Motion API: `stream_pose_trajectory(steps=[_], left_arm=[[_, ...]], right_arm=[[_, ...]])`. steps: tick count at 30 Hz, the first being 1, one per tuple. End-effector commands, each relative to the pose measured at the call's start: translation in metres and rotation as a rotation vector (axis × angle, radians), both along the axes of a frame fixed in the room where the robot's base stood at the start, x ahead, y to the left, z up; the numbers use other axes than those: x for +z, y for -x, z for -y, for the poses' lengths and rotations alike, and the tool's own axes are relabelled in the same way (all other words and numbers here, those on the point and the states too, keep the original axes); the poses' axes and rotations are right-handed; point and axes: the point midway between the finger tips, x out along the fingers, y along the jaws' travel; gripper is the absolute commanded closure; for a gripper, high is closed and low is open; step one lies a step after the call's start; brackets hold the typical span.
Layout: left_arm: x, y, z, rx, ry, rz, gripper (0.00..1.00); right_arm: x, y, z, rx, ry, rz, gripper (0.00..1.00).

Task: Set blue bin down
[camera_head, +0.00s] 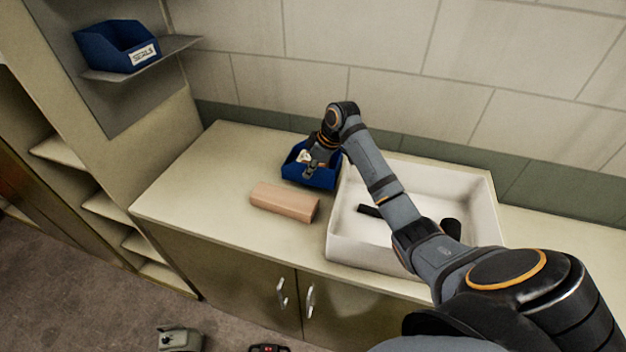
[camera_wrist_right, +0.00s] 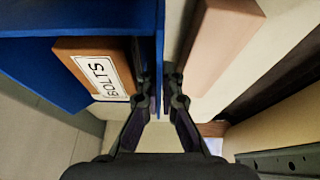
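The blue bin (camera_head: 322,180) is at the back of the counter, just left of the white tray. A brown box with a BOLTS label (camera_wrist_right: 104,76) shows within the bin in the wrist view. My right gripper (camera_head: 310,170) is at the bin. In the wrist view its fingers (camera_wrist_right: 158,78) stand on either side of the bin's blue wall (camera_wrist_right: 159,45) and look closed on it. Whether the bin's base touches the counter is hard to tell. My left gripper is not in view.
A pinkish-tan block (camera_head: 285,201) lies in front of the bin. The white tray (camera_head: 345,250) holds dark items, partly behind my right arm. Another labelled blue bin (camera_head: 105,47) sits on a wall shelf (camera_head: 165,57). The counter's left end (camera_head: 190,195) is clear.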

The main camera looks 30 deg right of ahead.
Motion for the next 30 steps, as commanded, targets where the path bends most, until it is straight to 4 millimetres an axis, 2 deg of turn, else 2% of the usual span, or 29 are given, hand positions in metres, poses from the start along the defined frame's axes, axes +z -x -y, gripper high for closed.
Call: stream_pose_trajectory(steps=[3,7,9,14,24,30], left_arm=[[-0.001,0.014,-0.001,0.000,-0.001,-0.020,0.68],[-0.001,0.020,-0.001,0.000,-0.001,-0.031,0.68],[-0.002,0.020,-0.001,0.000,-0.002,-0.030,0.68],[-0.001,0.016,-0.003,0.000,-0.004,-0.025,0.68],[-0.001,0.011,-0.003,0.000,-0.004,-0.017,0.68],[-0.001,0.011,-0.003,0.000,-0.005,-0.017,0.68]], right_arm=[[-0.001,0.000,0.002,0.001,0.001,0.005,1.00],[-0.006,0.001,0.005,0.000,0.002,0.003,1.00],[-0.013,0.004,0.011,-0.001,0.002,0.000,1.00],[-0.039,0.003,0.009,0.001,-0.001,0.002,1.00],[-0.043,0.003,0.009,0.001,0.001,0.005,1.00],[-0.044,0.003,0.009,0.000,0.000,0.001,0.72]])
